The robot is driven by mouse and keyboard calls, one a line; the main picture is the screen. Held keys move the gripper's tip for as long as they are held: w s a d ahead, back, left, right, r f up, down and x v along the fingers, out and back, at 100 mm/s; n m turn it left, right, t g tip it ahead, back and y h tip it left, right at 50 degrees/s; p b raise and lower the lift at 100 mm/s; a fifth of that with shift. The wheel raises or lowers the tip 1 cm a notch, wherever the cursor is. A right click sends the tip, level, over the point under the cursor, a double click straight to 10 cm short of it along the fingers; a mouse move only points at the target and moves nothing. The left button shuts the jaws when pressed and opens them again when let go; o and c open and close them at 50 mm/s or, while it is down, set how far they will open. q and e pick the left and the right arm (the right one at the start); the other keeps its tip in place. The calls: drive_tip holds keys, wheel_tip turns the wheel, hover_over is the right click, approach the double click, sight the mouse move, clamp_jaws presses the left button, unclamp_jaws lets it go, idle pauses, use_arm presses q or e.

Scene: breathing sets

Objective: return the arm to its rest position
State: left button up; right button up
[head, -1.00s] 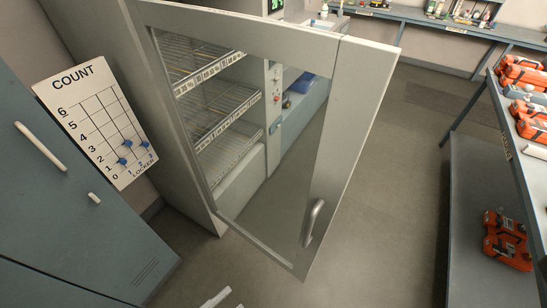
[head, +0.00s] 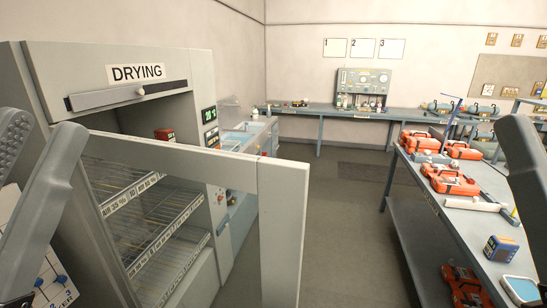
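My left gripper (head: 42,130) is raised at the left edge of the head view, in front of the drying cabinet. Its two grey fingers point up and stand apart, with nothing between them. Part of my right gripper (head: 522,150) shows at the right edge, raised in front of the workbench. Only one grey finger of it shows clearly, so its opening is hidden.
The drying cabinet (head: 205,70) has its glass door (head: 283,215) swung open into the room. The workbench (head: 415,185) at right carries orange cases (head: 450,180) and a blue device (head: 500,248). Floor between (head: 340,235) is clear.

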use_arm(q)
drive_tip(key=a+r+n+y+p, duration=0.1)
drive_tip(key=r+n+y+p, duration=0.1)
drive_tip(key=r+p, duration=1.1)
drive_tip(key=a+r+n+t+y+p, duration=0.1)
drive_tip(key=a+r+n+y+p, duration=0.1)
drive_tip(key=r+p, duration=1.2)
drive_tip(key=n+y, duration=0.1)
drive_tip(key=n, duration=0.1)
drive_tip(key=shift+w+r+n, duration=0.15)
drive_tip(key=shift+w+n, duration=0.1)
drive_tip(key=shift+n, duration=0.15)
